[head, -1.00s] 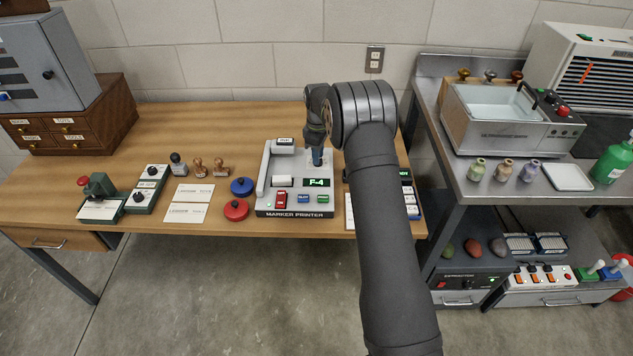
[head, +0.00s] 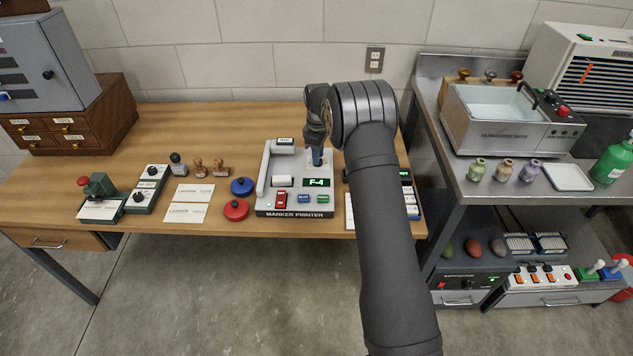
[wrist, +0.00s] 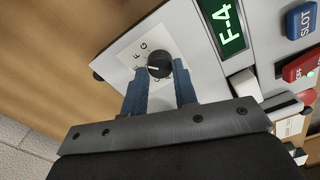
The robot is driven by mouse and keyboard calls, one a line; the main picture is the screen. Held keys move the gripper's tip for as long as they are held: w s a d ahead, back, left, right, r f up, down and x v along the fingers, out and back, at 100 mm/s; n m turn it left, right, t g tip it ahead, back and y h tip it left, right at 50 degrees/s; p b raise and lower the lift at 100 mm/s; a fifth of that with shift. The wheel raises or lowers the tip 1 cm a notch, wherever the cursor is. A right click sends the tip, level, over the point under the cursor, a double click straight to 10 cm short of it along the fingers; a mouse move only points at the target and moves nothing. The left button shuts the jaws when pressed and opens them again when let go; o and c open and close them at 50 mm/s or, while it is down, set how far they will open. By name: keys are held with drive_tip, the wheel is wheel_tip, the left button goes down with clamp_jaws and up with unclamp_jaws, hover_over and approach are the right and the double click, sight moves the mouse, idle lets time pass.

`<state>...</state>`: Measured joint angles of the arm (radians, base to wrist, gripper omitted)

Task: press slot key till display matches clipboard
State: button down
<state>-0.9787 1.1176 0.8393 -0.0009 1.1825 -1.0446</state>
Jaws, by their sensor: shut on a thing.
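The marker printer (head: 268,205) stands on the wooden table, its green display (head: 320,182) reading F-4; the display (wrist: 221,25) reads the same in the wrist view. The blue SLOT key (wrist: 301,20) is at the wrist view's top right, and a blue key (head: 304,199) shows below the display in the head view. My gripper (head: 317,160) is over the printer's back right. In the wrist view, my gripper (wrist: 159,80) is shut on the black dial knob (wrist: 159,60), whose plate carries letters including F and G. I cannot make out the clipboard; my arm hides part of the table's right.
A red key (head: 281,199) and a green key (head: 323,199) flank the blue one. Red (head: 236,209) and blue (head: 242,186) round pads lie left of the printer. A white strip (head: 349,212) and another keyed device (head: 412,200) lie right, partly behind my arm.

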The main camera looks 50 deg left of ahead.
idle(0.5)
drive_tip(key=c, duration=1.8)
unclamp_jaws()
drive_tip(key=c, duration=0.3)
drive_tip(key=shift+s+d+r, duration=0.1)
drive_tip(key=shift+s, duration=0.25)
clamp_jaws()
drive_tip(key=s+d+r+t, duration=0.1)
drive_tip(key=s, duration=0.1)
drive_tip(key=s+d+r+t+h, duration=0.1)
drive_tip(key=s, duration=0.1)
drive_tip(key=s+d+r+t+h, duration=0.1)
drive_tip(key=s+r+t, duration=0.1)
drive_tip(key=s, duration=0.1)
drive_tip(key=shift+s+d+n, duration=0.1)
drive_tip(key=shift+d+n, duration=0.2)
drive_tip(key=s+d+r+n+t, duration=0.1)
drive_tip(key=s+d+r+t, duration=0.2)
drive_tip(key=s+r+t, duration=0.2)
drive_tip(key=shift+s+d+r+y, duration=0.15)
drive_tip(key=shift+s+r+y, duration=0.15)
drive_tip(key=shift+s+r, duration=0.35)
hover_over(300, 195)
drive_tip(key=shift+f, duration=4.45)
